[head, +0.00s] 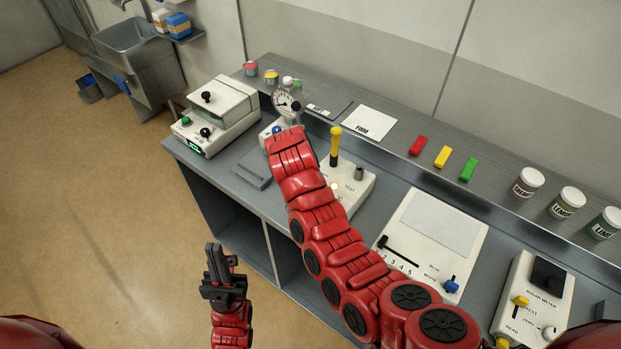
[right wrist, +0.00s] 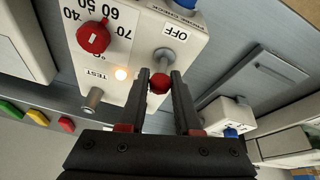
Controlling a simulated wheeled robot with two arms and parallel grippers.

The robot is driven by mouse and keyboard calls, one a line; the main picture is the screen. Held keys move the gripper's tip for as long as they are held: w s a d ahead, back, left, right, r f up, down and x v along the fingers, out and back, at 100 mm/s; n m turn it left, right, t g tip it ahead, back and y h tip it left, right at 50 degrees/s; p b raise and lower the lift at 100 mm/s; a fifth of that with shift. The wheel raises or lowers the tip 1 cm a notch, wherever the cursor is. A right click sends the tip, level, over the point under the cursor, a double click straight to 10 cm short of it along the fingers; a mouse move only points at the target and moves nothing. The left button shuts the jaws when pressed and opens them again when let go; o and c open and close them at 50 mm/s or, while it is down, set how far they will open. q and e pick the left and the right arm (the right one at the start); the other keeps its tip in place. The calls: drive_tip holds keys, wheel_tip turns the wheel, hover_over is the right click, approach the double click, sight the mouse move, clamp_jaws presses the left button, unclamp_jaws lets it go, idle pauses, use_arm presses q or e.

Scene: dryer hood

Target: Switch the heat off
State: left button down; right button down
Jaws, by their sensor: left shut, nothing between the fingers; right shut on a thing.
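The heater box (head: 352,185) stands on the bench, largely hidden by my right arm in the head view. In the right wrist view, its white panel (right wrist: 140,50) has a red dial (right wrist: 93,37), a lit lamp (right wrist: 122,73) and a red-tipped toggle switch (right wrist: 159,84) near an OFF label (right wrist: 177,33). The toggle's tip points away from that label. My right gripper (right wrist: 160,77) is shut on the toggle, a finger on each side; the head view hides it behind the arm. My left gripper (head: 219,262) is shut and empty, in front of the bench.
A yellow-handled lever (head: 335,145) and a pressure gauge (head: 287,101) stand close to my right arm. A cream device (head: 218,113) is at the left. Coloured blocks (head: 442,157), lidded jars (head: 567,203) and a sugar meter (head: 535,298) are to the right.

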drive_tip(key=t+h+b, duration=0.1)
drive_tip(key=b, duration=0.1)
drive_tip(key=s+t+h+b, duration=0.1)
drive_tip(key=b, duration=0.1)
drive_tip(key=a+t+b, duration=0.1)
drive_tip(key=b, duration=0.1)
drive_tip(key=shift+s+f+t+h, duration=0.25)
drive_tip(key=shift+f+t+h, duration=0.15)
drive_tip(key=shift+s+a+r+t+h+b, duration=0.15)
drive_tip(key=shift+t+h+b, duration=0.25)
drive_tip(key=shift+b, duration=0.65)
drive_tip(key=c, duration=0.6)
unclamp_jaws()
drive_tip(key=shift+c, duration=0.2)
drive_tip(key=shift+r, duration=0.15)
